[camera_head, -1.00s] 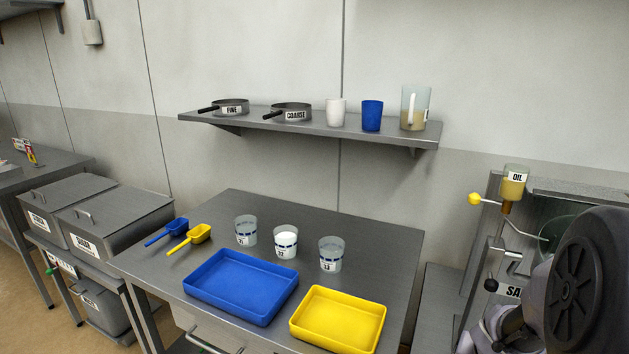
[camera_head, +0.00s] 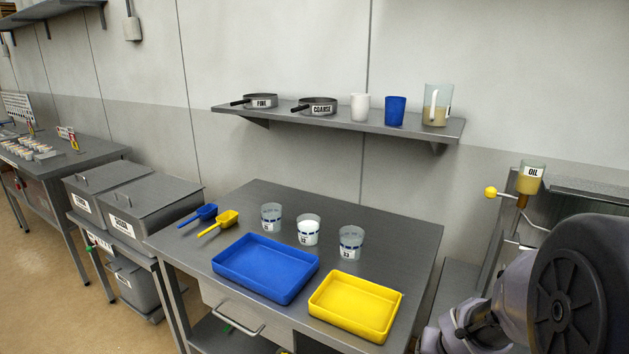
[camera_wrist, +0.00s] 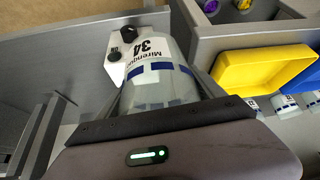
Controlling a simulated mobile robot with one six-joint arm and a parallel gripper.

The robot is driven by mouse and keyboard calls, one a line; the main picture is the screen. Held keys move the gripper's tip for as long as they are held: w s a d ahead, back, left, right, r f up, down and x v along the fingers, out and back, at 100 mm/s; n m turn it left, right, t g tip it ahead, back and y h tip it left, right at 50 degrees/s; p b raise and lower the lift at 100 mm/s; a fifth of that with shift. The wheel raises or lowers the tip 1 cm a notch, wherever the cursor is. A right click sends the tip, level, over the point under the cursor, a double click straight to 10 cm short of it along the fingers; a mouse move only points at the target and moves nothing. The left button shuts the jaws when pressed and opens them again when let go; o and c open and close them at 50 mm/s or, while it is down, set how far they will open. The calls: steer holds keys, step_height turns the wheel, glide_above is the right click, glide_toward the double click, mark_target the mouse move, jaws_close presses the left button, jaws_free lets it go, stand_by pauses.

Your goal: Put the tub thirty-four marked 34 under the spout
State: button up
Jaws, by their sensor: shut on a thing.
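Tub thirty-four (camera_wrist: 160,68) is a pale translucent tub with a blue band and a white label reading 34, seen in the wrist view. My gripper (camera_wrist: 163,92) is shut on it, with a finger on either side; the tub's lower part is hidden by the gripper. In the head view my arm fills the lower right and neither the gripper nor this tub shows. An oil vessel (camera_head: 530,179) labelled OIL, with a yellow-knobbed lever, stands behind my arm. I cannot make out a spout for certain.
Tubs (camera_head: 308,231) stand on the steel table (camera_head: 395,230) behind a blue tray (camera_head: 265,266) and a yellow tray (camera_head: 355,305). Two scoops (camera_head: 219,222) lie at its left. A shelf (camera_head: 340,124) holds sieves, cups and a jug. Lidded bins (camera_head: 150,205) stand left.

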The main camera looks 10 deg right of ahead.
steer(key=w+a+n+t+y, duration=0.1)
steer(key=w+a+n, duration=0.15)
steer(key=a, duration=0.65)
steer(key=w+a+n+y, duration=0.2)
steer(key=a+n, duration=0.1)
steer(key=a, duration=0.5)
steer(key=s+a+f, duration=0.1)
steer(key=s+f, duration=0.3)
steer(key=shift+s+a+f, duration=0.15)
steer(key=shift+a+f, duration=0.1)
